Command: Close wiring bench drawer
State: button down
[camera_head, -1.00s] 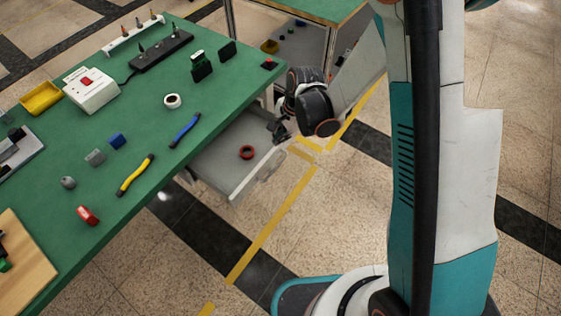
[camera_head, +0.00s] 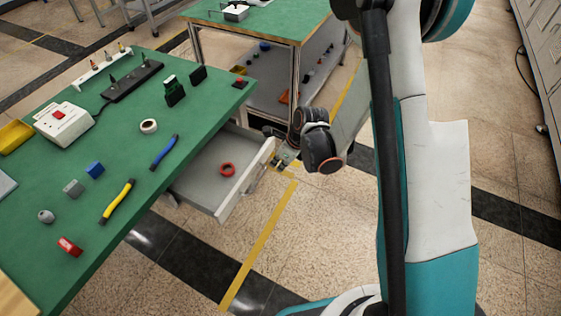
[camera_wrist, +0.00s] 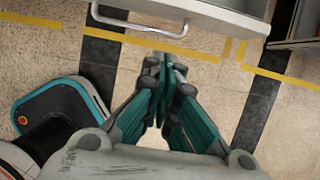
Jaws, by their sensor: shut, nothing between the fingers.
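The wiring bench drawer (camera_head: 203,185) is a light grey tray pulled out from under the green-topped bench (camera_head: 122,143). A red ring (camera_head: 227,170) lies inside it. My gripper (camera_head: 280,163) is at the drawer's front panel, near its right end, in the head view; I cannot tell there whether it touches. In the wrist view, my gripper (camera_wrist: 165,62) is shut and empty, with its fingertips pointing toward the drawer front. The drawer's handle (camera_wrist: 140,24), a pale bar on the white front, shows ahead and left of the fingertips, with floor visible between them.
The bench top holds a white box with a red switch (camera_head: 62,119), a tape roll (camera_head: 149,126), blue-handled (camera_head: 163,152) and yellow-handled (camera_head: 117,201) tools and small blocks. A second green bench (camera_head: 270,22) stands behind. Open floor (camera_head: 310,240) lies in front of the drawer.

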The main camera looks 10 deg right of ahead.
aim_at(263, 172)
jog(key=w+a+f, duration=0.1)
jog(key=a+f+b, duration=0.1)
jog(key=f, duration=0.1)
jog(key=w+a+f+b, duration=0.1)
jog(key=shift+w+a+f, duration=0.25)
jog(key=shift+w+a, duration=0.05)
jog(key=shift+w, duration=0.05)
jog(key=shift+w+a+r+b, duration=0.1)
jog(key=shift+w+a+b, duration=0.3)
jog(key=shift+w+a, duration=0.1)
